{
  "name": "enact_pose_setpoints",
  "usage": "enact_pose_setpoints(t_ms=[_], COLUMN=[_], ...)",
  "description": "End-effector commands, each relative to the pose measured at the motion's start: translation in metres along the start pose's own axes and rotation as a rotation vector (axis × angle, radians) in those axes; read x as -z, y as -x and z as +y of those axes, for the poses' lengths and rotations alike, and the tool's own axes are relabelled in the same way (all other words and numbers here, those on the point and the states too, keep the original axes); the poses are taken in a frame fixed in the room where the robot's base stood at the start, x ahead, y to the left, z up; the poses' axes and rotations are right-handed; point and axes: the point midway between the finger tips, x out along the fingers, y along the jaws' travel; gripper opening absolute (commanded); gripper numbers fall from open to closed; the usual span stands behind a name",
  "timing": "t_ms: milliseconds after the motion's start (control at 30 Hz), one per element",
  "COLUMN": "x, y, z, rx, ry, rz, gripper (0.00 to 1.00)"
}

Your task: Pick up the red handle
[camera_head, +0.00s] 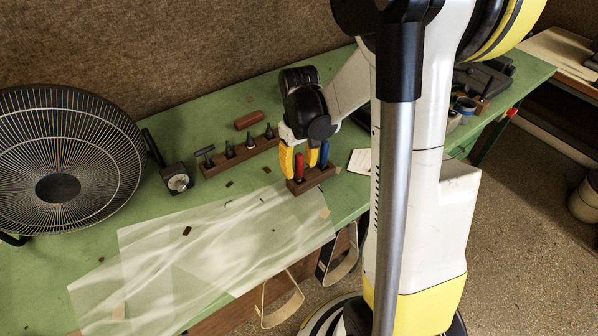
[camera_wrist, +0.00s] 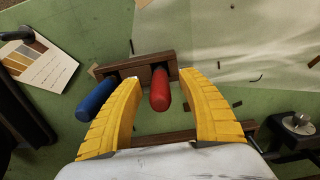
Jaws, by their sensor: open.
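The red handle (camera_head: 299,166) stands upright in a small dark wooden holder (camera_head: 312,183) on the green table. It also shows in the wrist view (camera_wrist: 160,89), between my yellow fingers. My gripper (camera_head: 299,158) is open, with one finger on each side of the red handle; I see gaps between the fingers and the handle. A blue handle (camera_head: 323,154) stands in the same holder. In the wrist view the blue handle (camera_wrist: 96,100) lies just outside the left finger, very close to it.
A wooden rack (camera_head: 240,153) with several dark tools stands left of the holder. A translucent sheet (camera_head: 200,255) covers the front of the green table (camera_head: 190,122). A large fan (camera_head: 60,160) stands at the far left. A paper card (camera_head: 360,161) lies right of the holder.

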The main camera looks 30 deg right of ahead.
Motion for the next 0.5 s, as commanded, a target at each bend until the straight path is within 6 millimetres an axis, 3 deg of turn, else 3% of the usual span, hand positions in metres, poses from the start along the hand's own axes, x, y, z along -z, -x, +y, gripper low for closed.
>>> enact_pose_setpoints(t_ms=[233,267,400,500], x=[-0.0004,-0.0003,-0.0003,-0.0003], y=[-0.0059,-0.0058,-0.0057,-0.0057], z=[-0.0002,-0.0002,-0.0002,-0.0002], rx=[0.0,0.0,0.0,0.0], ry=[0.0,0.0,0.0,0.0], rz=[0.0,0.0,0.0,0.0], gripper=[0.46,0.42,0.0,0.0])
